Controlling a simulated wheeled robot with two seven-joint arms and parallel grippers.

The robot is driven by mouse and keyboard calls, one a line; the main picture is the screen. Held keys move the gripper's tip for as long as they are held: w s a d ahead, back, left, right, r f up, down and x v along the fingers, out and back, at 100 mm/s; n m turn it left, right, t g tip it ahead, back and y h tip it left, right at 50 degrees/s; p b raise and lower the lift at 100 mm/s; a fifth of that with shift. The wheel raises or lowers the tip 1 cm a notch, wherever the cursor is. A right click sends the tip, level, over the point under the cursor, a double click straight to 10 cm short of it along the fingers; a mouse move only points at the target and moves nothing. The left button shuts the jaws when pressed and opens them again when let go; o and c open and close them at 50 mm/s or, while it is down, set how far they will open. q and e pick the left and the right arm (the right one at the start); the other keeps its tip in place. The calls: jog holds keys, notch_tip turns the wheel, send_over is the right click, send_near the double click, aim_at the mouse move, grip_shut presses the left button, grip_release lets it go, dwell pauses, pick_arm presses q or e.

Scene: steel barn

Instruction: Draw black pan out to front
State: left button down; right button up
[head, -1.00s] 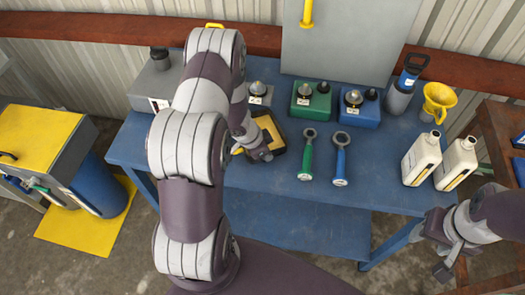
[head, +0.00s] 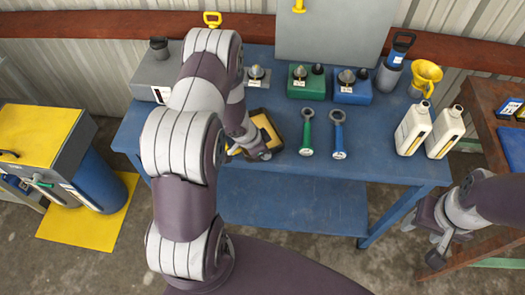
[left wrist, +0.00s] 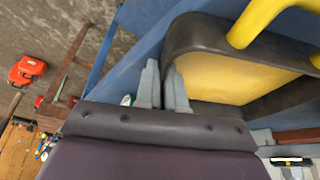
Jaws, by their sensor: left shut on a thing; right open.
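The black pan (head: 277,126), a shallow tray with a dark rim and a yellow inside, lies on the blue table (head: 378,160) near its front edge. My arm hides its left part. My left gripper (head: 259,153) is at the pan's near side, shut on the rim. In the left wrist view the two grey fingertips (left wrist: 166,88) straddle the dark rim of the pan (left wrist: 196,40). My right gripper (head: 428,235) is open and empty, off the front right of the table.
A green tool (head: 307,140) and a blue tool (head: 339,140) lie right of the pan. Behind stand a green box (head: 306,86) and a blue box (head: 352,92). White bottles (head: 412,128) stand at right. Table space between the blue tool and bottles is clear.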

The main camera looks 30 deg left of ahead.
pick_arm(q)
jog(key=c, duration=1.2)
grip_release()
jog(key=shift+o, duration=0.2)
jog(key=p+v, duration=0.3)
jog(key=v, duration=0.9)
jog(key=shift+r, duration=0.3)
jog(key=shift+a, duration=0.1)
